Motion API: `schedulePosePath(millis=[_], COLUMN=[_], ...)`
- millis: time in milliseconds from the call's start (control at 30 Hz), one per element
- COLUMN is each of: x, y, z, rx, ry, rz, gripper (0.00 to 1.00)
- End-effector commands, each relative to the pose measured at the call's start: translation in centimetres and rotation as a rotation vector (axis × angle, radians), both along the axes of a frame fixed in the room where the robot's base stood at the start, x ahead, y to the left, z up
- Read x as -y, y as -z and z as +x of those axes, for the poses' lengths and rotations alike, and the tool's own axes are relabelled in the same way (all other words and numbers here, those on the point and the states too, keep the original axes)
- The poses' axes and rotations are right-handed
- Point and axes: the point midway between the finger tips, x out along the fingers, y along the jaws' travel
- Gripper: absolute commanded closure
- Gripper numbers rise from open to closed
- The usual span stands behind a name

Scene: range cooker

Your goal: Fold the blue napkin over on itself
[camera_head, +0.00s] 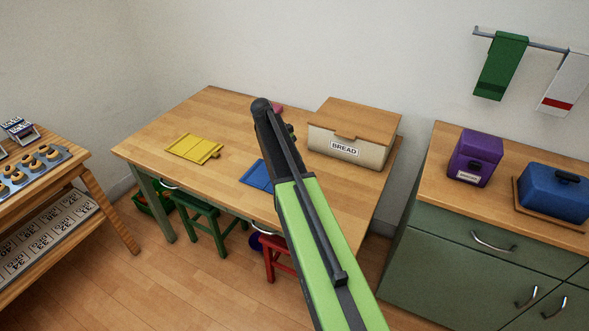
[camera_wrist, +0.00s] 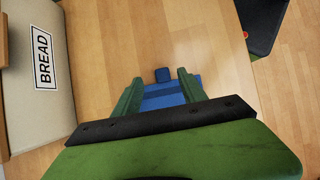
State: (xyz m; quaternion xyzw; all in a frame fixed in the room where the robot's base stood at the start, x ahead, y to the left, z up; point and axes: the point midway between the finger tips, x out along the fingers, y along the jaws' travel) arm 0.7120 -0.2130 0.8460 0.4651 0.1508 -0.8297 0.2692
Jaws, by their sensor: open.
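The blue napkin (camera_head: 256,174) lies on the wooden table, left of my arm in the head view, which hides its right part. In the wrist view the blue napkin (camera_wrist: 165,97) shows between and beyond my fingers, with a small blue tab (camera_wrist: 163,75) at its far end. Its near part is hidden behind my gripper's dark crossbar. My gripper (camera_wrist: 158,79) is open, its two green fingers apart on either side of the napkin, with nothing seen clamped. I cannot tell whether the fingers touch it. In the head view the fingers are hidden behind my arm.
Green (camera_head: 208,228) and red (camera_head: 275,257) stools stand at the front. The table's back left is clear.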

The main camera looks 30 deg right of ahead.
Motion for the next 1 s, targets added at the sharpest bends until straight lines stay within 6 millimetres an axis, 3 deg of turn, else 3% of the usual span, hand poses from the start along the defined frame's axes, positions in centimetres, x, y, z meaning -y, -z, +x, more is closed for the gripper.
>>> schedulePosePath(millis=[267, 700, 833, 1000], x=[-1.1, -4.4, -5.0, -5.3], y=[-3.9, -13.5, -14.8, -14.8], z=[1.6, 6.2, 7.0, 7.2], rx=[0.000, 0.001, 0.000, 0.000], ry=[0.000, -0.001, 0.000, 0.001], rz=[0.000, 0.001, 0.000, 0.000], gripper=[0.51, 0.51, 0.51, 0.51])
